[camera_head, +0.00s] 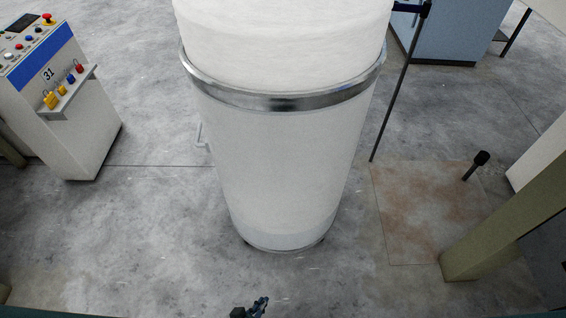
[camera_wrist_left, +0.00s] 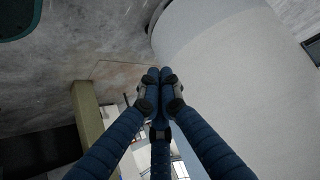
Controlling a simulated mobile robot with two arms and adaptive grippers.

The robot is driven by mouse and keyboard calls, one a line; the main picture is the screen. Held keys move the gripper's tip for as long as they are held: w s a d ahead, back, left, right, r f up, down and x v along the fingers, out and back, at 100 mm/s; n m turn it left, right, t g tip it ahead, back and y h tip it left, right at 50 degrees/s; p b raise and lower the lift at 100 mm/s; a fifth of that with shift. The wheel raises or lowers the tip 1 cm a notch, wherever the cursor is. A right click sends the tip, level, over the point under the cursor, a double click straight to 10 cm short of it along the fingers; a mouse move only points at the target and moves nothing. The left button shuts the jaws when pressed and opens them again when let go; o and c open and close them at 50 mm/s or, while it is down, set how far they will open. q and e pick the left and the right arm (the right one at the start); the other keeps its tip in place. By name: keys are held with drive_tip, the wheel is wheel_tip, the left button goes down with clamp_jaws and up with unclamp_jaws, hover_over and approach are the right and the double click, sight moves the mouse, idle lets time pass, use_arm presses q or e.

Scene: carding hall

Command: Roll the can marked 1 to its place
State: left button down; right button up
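A tall white can (camera_head: 285,165) with a steel rim stands upright on the floor in the middle of the head view, heaped with white fibre (camera_head: 285,40). A small pale handle sticks out on its left side. No number shows on the side facing me. The can also fills the right of the left wrist view (camera_wrist_left: 235,70). My left gripper (camera_head: 258,304) shows only in part at the bottom edge, in front of the can and apart from it. In the left wrist view its blue fingers (camera_wrist_left: 160,76) come together with nothing visible between them.
A control cabinet (camera_head: 65,115) marked 31 stands at left. A dark pole (camera_head: 397,95) stands close to the can's right. A rust-stained floor square (camera_head: 425,215) lies right, beside an olive beam (camera_head: 500,235). A blue machine (camera_head: 447,35) stands behind. Floor left of the can is clear.

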use_arm(q)
drive_tip(key=w+d+r+t, duration=0.3)
drive_tip(key=w+d+r, duration=0.15)
drive_tip(key=r, duration=0.35)
drive_tip(key=w+d+r+t, duration=0.3)
drive_tip(key=w+r, duration=0.2)
drive_tip(key=r, duration=0.4)
wheel_tip(320, 180, up, 16)
drive_tip(key=w+n+t+y+b, duration=0.2)
drive_tip(key=w+n+t+y, duration=0.1)
drive_tip(key=n+t+y, duration=0.15)
drive_tip(key=b, duration=0.2)
approach(283, 162)
drive_tip(key=shift+s+a+r+g+h, duration=0.2)
drive_tip(key=shift+s+r+g+h, duration=0.25)
drive_tip(key=shift+s, duration=0.15)
use_arm(e)
wheel_tip(283, 162, down, 5)
drive_tip(key=shift+s+d+r, duration=0.1)
drive_tip(key=shift+r, duration=0.05)
use_arm(q)
drive_tip(key=shift+w, duration=0.15)
drive_tip(key=shift+w, duration=4)
use_arm(e)
drive_tip(key=shift+s+r, duration=0.1)
drive_tip(key=shift+r, duration=0.3)
use_arm(q)
drive_tip(key=shift+w, duration=0.1)
